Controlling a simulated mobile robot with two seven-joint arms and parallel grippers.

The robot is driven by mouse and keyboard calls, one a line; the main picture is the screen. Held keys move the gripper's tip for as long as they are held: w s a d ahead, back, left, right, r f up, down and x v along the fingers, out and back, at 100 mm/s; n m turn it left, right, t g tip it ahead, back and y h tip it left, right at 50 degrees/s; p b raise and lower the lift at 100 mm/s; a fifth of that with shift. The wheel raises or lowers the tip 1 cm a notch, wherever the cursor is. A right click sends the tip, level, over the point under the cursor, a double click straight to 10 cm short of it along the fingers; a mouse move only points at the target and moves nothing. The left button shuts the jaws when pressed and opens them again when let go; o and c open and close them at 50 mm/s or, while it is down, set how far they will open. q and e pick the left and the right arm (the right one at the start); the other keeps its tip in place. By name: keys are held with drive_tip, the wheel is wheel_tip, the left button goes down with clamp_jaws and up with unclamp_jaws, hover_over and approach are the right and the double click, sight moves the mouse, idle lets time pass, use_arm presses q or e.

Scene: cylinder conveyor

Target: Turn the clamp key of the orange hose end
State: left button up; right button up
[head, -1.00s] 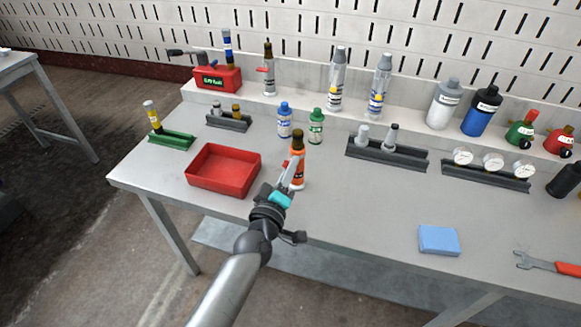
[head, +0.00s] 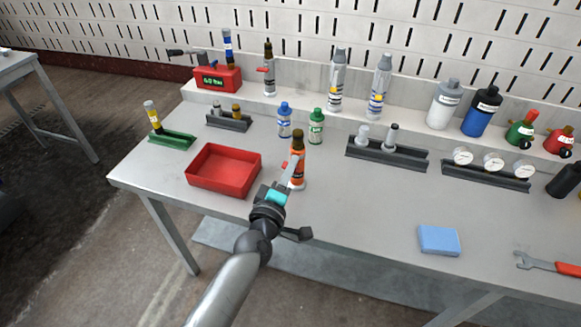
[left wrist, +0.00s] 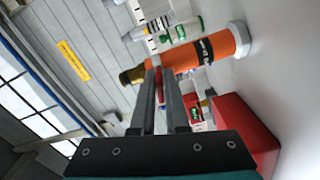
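The orange hose end (head: 298,172) stands upright near the table's front, with a dark brass top and a grey base. In the left wrist view the orange hose end (left wrist: 208,53) lies sideways across the picture. Its small red clamp key (head: 285,165) sticks out on the left side. My left gripper (head: 289,175) reaches it from the front left. In the left wrist view the two fingers (left wrist: 161,75) are close together, with the red key (left wrist: 160,88) between them. The fingers partly hide the key. My right gripper is out of view.
A red tray (head: 222,188) stands left of the hose end. Blue-capped (head: 284,124) and green-capped (head: 317,130) bottles stand behind it. A red gauge box (head: 218,79) is on the back ledge. A blue block (head: 438,240) lies at the front right; table between is clear.

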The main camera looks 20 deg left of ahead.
use_arm(q)
drive_tip(key=o, duration=0.4)
drive_tip(key=shift+c, duration=0.2)
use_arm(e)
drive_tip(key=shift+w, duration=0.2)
use_arm(q)
drive_tip(key=s+p, duration=0.1)
drive_tip(key=s, duration=1.4)
drive_tip(key=shift+a, duration=0.35)
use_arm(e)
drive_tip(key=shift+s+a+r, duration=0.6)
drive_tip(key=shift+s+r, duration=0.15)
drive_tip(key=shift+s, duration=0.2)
use_arm(q)
drive_tip(key=shift+s, duration=0.1)
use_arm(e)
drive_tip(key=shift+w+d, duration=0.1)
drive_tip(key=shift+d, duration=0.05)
